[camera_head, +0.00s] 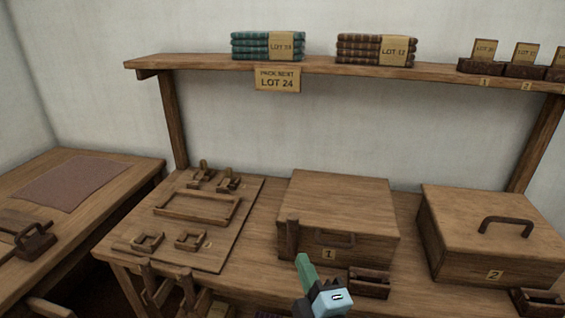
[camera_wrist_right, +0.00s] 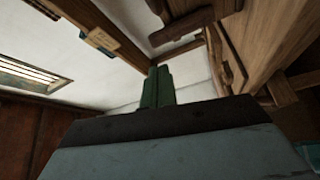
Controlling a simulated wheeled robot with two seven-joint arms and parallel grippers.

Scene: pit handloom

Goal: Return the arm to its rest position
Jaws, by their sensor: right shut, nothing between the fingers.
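My right gripper (camera_head: 303,262) shows at the bottom centre of the head view, with green fingers and a pale blue body. Its fingers are together and hold nothing. It stands in front of the wooden box marked 1 (camera_head: 350,205); whether it touches the box cannot be told. In the right wrist view the closed green fingers (camera_wrist_right: 157,88) point up towards a pale wall. My left gripper is not in view.
A box marked 2 (camera_head: 480,235) with a dark handle stands at right. A board with wooden frames (camera_head: 190,215) lies at left. A shelf (camera_head: 220,62) above holds cloth stacks (camera_head: 262,45) and a LOT 24 sign (camera_head: 277,79). A side table (camera_head: 140,172) stands far left.

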